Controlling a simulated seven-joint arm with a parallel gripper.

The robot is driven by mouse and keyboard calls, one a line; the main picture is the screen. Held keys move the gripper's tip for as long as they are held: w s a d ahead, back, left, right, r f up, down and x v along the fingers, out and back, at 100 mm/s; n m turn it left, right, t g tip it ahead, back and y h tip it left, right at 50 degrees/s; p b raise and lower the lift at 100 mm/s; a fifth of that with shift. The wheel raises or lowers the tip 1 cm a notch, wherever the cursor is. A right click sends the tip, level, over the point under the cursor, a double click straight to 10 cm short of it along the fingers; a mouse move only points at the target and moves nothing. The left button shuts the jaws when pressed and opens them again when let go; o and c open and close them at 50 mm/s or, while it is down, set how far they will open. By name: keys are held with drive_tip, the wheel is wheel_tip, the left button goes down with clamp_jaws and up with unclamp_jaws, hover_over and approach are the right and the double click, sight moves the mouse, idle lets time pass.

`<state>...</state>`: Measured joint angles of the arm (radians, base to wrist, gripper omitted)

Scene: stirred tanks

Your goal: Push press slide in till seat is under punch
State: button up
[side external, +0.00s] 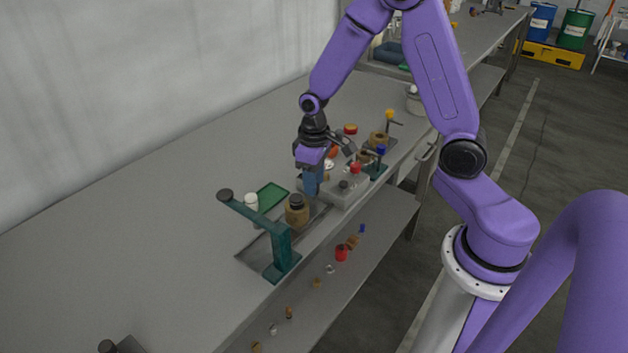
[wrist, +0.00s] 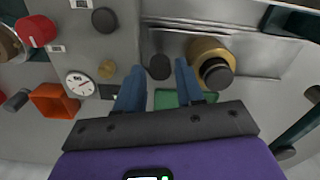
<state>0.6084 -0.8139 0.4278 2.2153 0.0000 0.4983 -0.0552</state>
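The teal press (side external: 280,250) stands at the near end of a grey metal track, its arm with a dark knob reaching up and left. The press slide (wrist: 255,57) is a flat metal plate in the wrist view. A brass seat (side external: 297,212) with a dark top stands on it, also in the wrist view (wrist: 208,52), away from the press column. My gripper (side external: 312,190) points down between the seat and the grey control box. In the wrist view its blue fingers (wrist: 158,78) are apart, with a dark round knob (wrist: 159,67) between their tips; gaps show on both sides.
The grey control box (side external: 345,191) with a red button stands right behind my gripper. A green tray (side external: 271,195) and a white-capped bottle (side external: 251,202) are left of the track.

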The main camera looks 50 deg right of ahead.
drive_tip(key=shift+f, duration=0.3)
clamp_jaws()
drive_tip(key=a, duration=1.2)
drive_tip(key=shift+a, duration=0.35)
unclamp_jaws()
drive_tip(key=shift+a, duration=0.1)
